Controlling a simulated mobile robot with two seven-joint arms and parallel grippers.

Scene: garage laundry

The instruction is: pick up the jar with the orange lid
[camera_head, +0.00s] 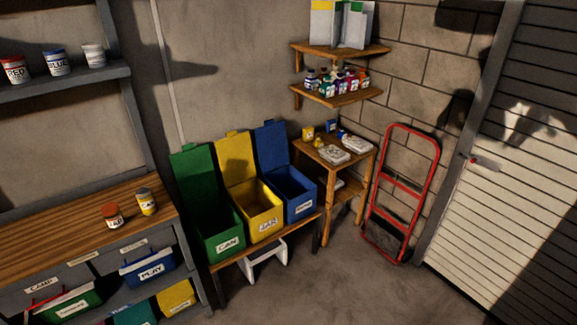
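A small jar with an orange-red lid (112,215) stands upright on the wooden workbench (60,225) at the lower left. It has a pale label, too small to read. A yellow can or jar with a grey top (146,201) stands upright just to its right and a little farther back, apart from it. Neither of my grippers shows in the head view.
Under the bench are labelled bins, including a blue one (150,272). Right of the bench stand open green (222,243), yellow (262,222) and blue (298,205) bins. A red hand truck (403,190) leans on the wall. The floor (345,285) in front is clear.

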